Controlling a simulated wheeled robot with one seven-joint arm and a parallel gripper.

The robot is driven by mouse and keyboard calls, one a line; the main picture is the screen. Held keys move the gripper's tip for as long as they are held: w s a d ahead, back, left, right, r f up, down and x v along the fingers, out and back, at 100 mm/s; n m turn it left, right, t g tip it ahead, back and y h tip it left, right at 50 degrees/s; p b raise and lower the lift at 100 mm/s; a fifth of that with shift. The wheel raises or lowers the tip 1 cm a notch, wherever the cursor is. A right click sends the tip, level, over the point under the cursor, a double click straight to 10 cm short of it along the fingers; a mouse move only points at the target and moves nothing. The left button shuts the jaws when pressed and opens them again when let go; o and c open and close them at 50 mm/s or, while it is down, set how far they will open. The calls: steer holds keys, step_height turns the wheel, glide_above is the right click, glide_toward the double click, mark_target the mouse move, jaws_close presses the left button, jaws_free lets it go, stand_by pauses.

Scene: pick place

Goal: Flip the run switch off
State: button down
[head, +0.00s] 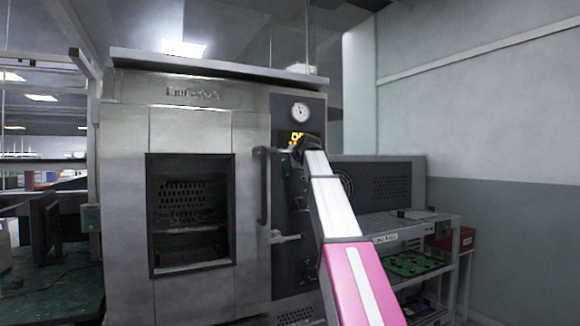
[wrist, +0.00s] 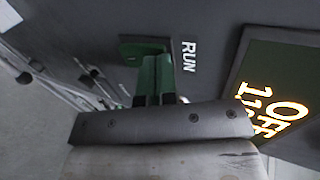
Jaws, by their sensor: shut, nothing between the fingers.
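The run switch's green plate (wrist: 138,46) shows in the wrist view, beside the white RUN label (wrist: 188,56) on the grey panel. Its lever cannot be made out; the fingers cover part of the plate. My gripper (wrist: 157,64) is shut and empty, its two green fingers side by side with their tips at the plate. Whether they touch the switch is unclear. The lit display (wrist: 270,108) reads OFF above partly hidden digits. In the head view my gripper (head: 297,148) is at the oven's panel, just below the orange display (head: 296,137), and the switch is hidden.
The steel oven (head: 185,125) has a dark door handle (head: 262,187) left of the panel and a round gauge (head: 300,112) above the display. A lever handle (head: 285,238) sticks out lower down. A shelf with a green board (head: 411,264) stands at the right.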

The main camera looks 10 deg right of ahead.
steer(key=shift+r, duration=0.1)
steer(key=shift+r, duration=0.7)
steer(key=shift+s, duration=0.1)
steer(key=r+v, duration=0.1)
steer(key=v, duration=1.2)
